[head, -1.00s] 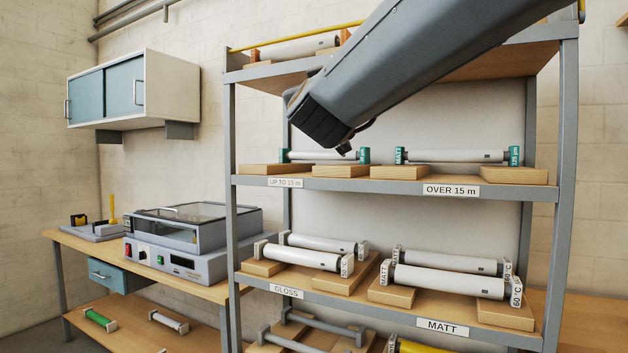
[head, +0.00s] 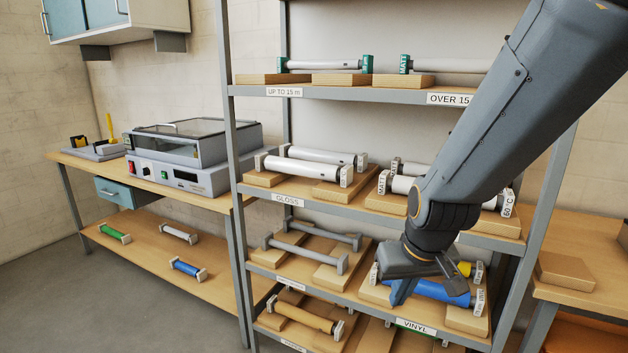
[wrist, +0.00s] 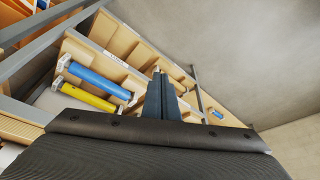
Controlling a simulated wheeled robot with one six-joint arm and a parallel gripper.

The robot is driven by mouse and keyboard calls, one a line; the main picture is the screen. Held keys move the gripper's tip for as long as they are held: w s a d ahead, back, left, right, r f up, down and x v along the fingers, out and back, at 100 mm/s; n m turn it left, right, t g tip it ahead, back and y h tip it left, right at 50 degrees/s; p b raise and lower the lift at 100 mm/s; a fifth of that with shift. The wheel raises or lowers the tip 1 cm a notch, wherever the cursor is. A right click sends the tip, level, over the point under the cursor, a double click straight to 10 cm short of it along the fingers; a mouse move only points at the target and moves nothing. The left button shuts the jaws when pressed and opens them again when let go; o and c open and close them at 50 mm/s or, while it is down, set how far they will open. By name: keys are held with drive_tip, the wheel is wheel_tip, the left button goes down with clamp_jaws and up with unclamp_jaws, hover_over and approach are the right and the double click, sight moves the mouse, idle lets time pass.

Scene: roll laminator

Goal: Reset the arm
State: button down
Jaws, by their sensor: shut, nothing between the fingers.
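My gripper (head: 401,292) shows at the lower right of the head view, with the grey arm reaching down to it from the upper right. It is in front of the shelf labelled VINYL and overlaps a blue roll (head: 440,291) and a yellow roll (head: 464,268) in the picture. In the wrist view the fingers (wrist: 160,98) are together with nothing held. The blue roll (wrist: 100,79) and the yellow roll (wrist: 88,96) lie to their left there. I cannot tell the exact gap between gripper and rolls.
The rack's grey post (head: 557,190) stands right of my arm. White rolls (head: 308,171) lie on the GLOSS shelf above. The laminator (head: 190,160) sits on a bench (head: 75,158) at left. Another table (head: 590,280) stands at right. The floor (head: 110,300) at lower left is clear.

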drive_tip(key=s+d+f+m+g, duration=0.1)
drive_tip(key=s+f, duration=0.3)
drive_tip(key=s, duration=0.4)
drive_tip(key=shift+d+g, duration=0.9)
